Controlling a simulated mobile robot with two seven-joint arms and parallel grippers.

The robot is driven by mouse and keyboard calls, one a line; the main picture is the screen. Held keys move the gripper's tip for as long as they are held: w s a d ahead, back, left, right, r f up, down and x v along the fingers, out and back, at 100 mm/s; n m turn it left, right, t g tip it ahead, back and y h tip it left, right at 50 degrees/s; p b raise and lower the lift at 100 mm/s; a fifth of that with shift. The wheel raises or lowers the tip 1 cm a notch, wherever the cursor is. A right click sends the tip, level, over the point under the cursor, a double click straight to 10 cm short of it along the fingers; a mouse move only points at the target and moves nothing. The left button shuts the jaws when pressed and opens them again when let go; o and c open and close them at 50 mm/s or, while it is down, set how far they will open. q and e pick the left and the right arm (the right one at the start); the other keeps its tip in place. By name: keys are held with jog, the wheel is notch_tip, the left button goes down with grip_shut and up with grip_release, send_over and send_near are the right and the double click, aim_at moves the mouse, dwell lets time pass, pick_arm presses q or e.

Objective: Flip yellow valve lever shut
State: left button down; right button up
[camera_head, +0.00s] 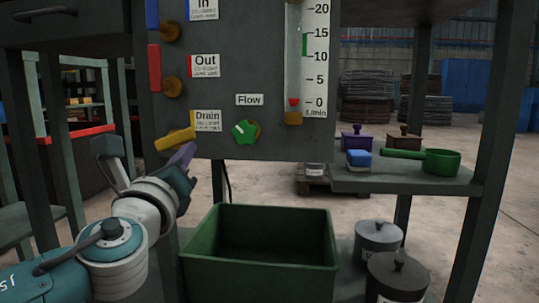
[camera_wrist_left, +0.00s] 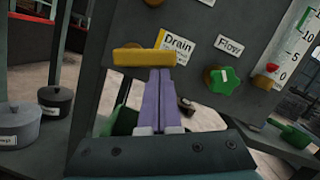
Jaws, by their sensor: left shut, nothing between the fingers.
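The yellow valve lever (camera_head: 174,139) sits on the grey panel beside the Drain label (camera_head: 207,121). It points left and slightly down, roughly level. In the left wrist view the yellow lever (camera_wrist_left: 143,57) lies across the picture just beyond my fingertips. My left gripper (camera_head: 187,148) has purple fingers and is just below the lever's right part. In the left wrist view my left gripper (camera_wrist_left: 161,73) is shut with its fingers together and nothing between them. I cannot tell whether the tips touch the lever. My right gripper is not in view.
Above are the red Out lever (camera_head: 155,68) and the blue lever (camera_head: 152,15). A green Flow knob (camera_head: 244,132) is to the right. The gauge's red float (camera_head: 294,101) is near 0. A green bin (camera_head: 260,276) stands below. A shelf (camera_head: 425,183) holds a green scoop (camera_head: 441,161).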

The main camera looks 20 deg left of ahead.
aim_at(181, 133)
pick_arm(q)
jog(key=r+n, duration=0.1)
jog(key=n+p, duration=0.1)
jog(key=n, duration=0.1)
jog(key=shift+r+n+g+y, duration=0.3)
jog(key=shift+r+g+y, duration=0.1)
jog(key=n, duration=0.1)
jog(key=r+n+p, duration=0.1)
jog(key=n+g+p, duration=0.1)
jog(key=n, duration=0.1)
jog(key=shift+a+r+y, duration=0.2)
jog(key=shift+r+y, duration=0.15)
jog(key=shift+y, duration=0.05)
jog(key=n+p, duration=0.1)
jog(key=n, duration=0.1)
jog(key=a+r+n+g+p, duration=0.1)
jog(key=n+p, duration=0.1)
jog(key=a+r+n+p, duration=0.1)
jog(key=n, duration=0.1)
jog(key=shift+s+n+g, duration=0.25)
jog(key=shift+n+g, duration=0.05)
jog(key=shift+n, duration=0.1)
